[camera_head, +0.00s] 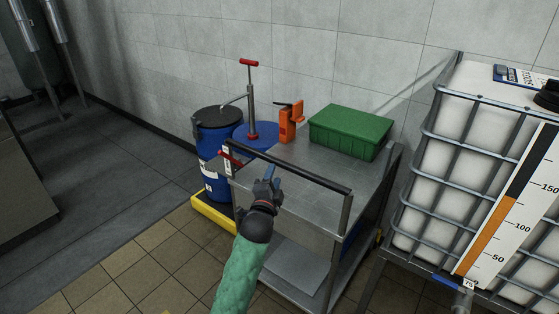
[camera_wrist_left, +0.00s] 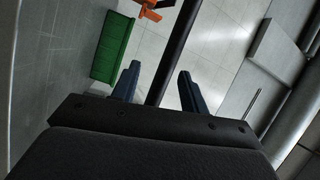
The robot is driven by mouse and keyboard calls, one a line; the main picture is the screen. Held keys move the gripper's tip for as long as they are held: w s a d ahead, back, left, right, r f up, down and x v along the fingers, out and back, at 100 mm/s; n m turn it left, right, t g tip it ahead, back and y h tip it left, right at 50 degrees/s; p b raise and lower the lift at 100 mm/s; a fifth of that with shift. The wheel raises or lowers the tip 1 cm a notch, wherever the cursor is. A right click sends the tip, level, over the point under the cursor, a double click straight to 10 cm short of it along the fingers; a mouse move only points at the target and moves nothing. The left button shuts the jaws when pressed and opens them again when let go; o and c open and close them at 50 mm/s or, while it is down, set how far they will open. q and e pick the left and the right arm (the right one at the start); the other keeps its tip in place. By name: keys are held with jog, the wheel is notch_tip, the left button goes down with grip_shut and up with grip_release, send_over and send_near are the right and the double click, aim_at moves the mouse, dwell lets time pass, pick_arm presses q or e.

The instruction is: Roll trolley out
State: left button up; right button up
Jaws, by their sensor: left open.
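The grey metal trolley (camera_head: 318,186) stands against the tiled wall, with a top tray and a lower shelf. Its black push handle (camera_head: 310,174) runs along the near side on upright posts. My left gripper (camera_head: 271,178) is at the handle, left of its middle. In the left wrist view the black handle bar (camera_wrist_left: 176,45) passes between the two open blue fingers (camera_wrist_left: 158,80). I cannot tell whether either finger touches it. My right gripper is not in view.
A green crate (camera_head: 350,132) and an orange tool (camera_head: 287,124) are on the trolley. Blue drums (camera_head: 218,140), one with a red-handled pump (camera_head: 250,95), stand on a yellow-edged base at left. A caged white tank (camera_head: 470,150) stands close at right. Front-left floor is clear.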

aim_at(279, 161)
pick_arm(q)
jog(key=w, duration=0.2)
jog(key=w+d+r+m+p, duration=0.1)
jog(key=w, duration=0.1)
jog(key=w+r+m+p, duration=0.1)
jog(key=w, duration=0.1)
jog(key=shift+w+d+r, duration=0.1)
jog(key=shift+d+r, duration=0.05)
jog(key=shift+d, duration=0.25)
jog(key=shift+w+d, duration=0.15)
jog(key=shift+w, duration=0.4)
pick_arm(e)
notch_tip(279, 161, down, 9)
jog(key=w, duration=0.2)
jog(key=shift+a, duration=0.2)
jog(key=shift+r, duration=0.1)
pick_arm(q)
grip_shut()
